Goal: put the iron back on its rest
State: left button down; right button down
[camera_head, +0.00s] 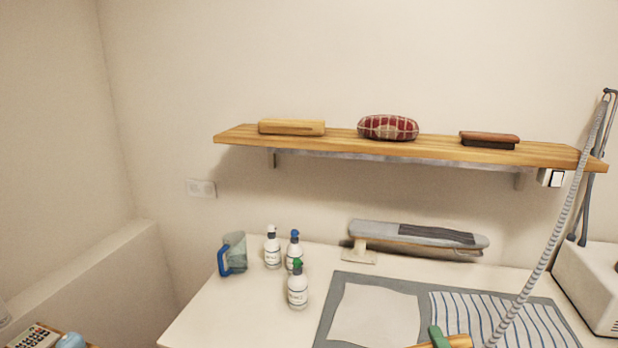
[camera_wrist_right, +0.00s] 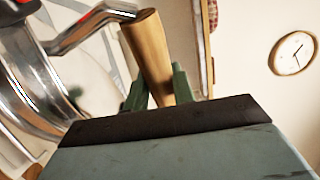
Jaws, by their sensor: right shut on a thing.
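My right gripper (camera_head: 440,338) is at the bottom edge of the head view, over the pressing mat, with only a green finger showing. It is shut on the iron's wooden handle (camera_head: 461,341), which is mostly cut off there. In the right wrist view the green fingers of my right gripper (camera_wrist_right: 158,88) hold the wooden handle (camera_wrist_right: 146,45) between them. The iron's shiny metal body (camera_wrist_right: 38,85) and bent bracket show at the left. I cannot make out the iron's rest in either view. My left gripper is not in view.
The grey mat (camera_head: 345,300) bears a white cloth (camera_head: 375,317) and a striped cloth (camera_head: 535,325). Several bottles (camera_head: 298,288) and a jug (camera_head: 233,254) stand left. A sleeve board (camera_head: 415,234) is behind. A ribbed hose (camera_head: 555,225) slants down at right, beside a white box (camera_head: 590,285).

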notch_tip(320, 180, down, 10)
jog(key=b, duration=0.9)
